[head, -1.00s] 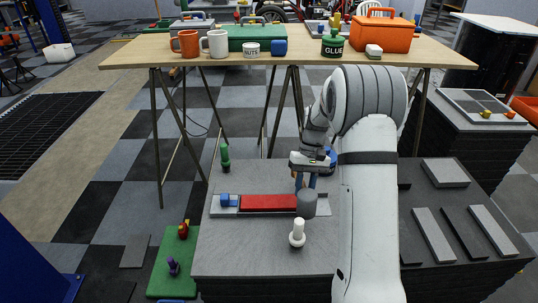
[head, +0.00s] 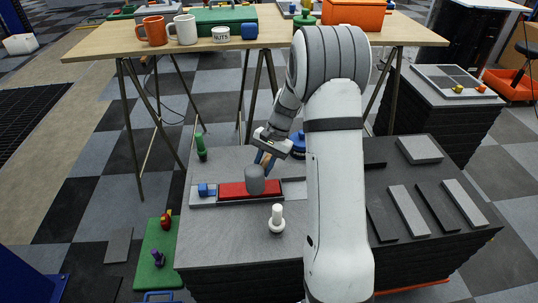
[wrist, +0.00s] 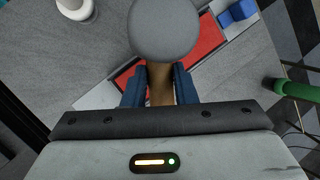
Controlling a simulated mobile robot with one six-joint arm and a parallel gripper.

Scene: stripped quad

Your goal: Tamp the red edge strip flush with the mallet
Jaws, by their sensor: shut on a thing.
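The red edge strip (head: 235,190) lies along a light grey base piece (head: 293,189) on the dark slab top. It also shows in the wrist view (wrist: 208,37), partly hidden behind the mallet. My gripper (head: 266,158) is shut on the wooden handle of the mallet, and its blue fingers flank the handle in the wrist view (wrist: 160,88). The mallet's grey head (head: 255,180) is over the strip, right of its middle in the head view. I cannot tell whether the head touches the strip.
A blue block (head: 206,190) sits at the strip's left end. A white peg (head: 277,219) stands in front, a green bottle-like thing (head: 201,147) behind left. A blue round thing (head: 299,145) is behind the gripper. Grey bars (head: 409,211) lie to the right.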

